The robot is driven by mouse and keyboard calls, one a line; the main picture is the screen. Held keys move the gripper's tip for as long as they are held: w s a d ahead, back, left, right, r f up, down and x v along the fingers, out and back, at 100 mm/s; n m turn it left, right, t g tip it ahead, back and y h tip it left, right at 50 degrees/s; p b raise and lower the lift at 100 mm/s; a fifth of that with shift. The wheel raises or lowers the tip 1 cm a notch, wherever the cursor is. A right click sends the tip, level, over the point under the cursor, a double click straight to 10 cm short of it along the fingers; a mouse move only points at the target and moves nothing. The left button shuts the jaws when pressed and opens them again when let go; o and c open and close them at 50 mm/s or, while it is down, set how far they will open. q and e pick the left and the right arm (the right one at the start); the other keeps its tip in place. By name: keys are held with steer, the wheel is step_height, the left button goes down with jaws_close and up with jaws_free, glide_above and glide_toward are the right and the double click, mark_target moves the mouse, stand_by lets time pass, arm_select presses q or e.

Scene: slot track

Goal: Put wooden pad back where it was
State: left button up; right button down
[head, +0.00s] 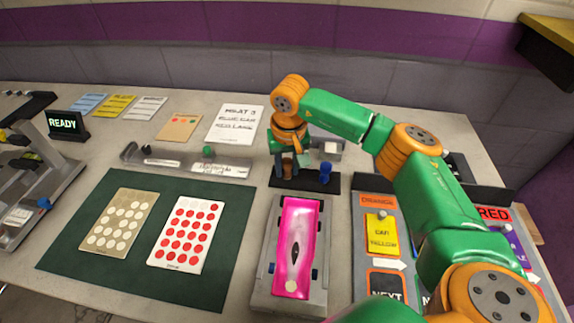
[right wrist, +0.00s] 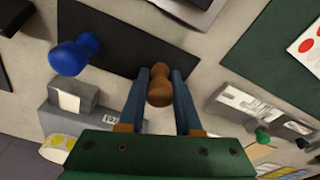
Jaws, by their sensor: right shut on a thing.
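A brown wooden-looking piece with a rounded knob (right wrist: 160,92), which I take to be the wooden pad, is between the fingers of my right gripper (right wrist: 160,82). In the head view the brown piece (head: 287,168) shows at the black mat (head: 308,187), left of a blue knobbed piece (head: 326,172). My right gripper (head: 287,174) points down there and is shut on the brown piece. The fingers and the steep angle hide its lower end, so I cannot tell whether it touches the mat. My left gripper is not in view.
A grey tray (head: 185,162) with a green knob is to the left. A green mat (head: 140,278) with two dotted cards is at front left.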

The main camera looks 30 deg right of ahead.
steer(key=c, duration=0.6)
jaws_free()
step_height(320, 180, up, 12)
steer(key=s, duration=0.1)
steer(key=shift+s+a+r+b, duration=0.15)
steer(key=shift+a+b, duration=0.1)
steer(key=shift+b, duration=0.1)
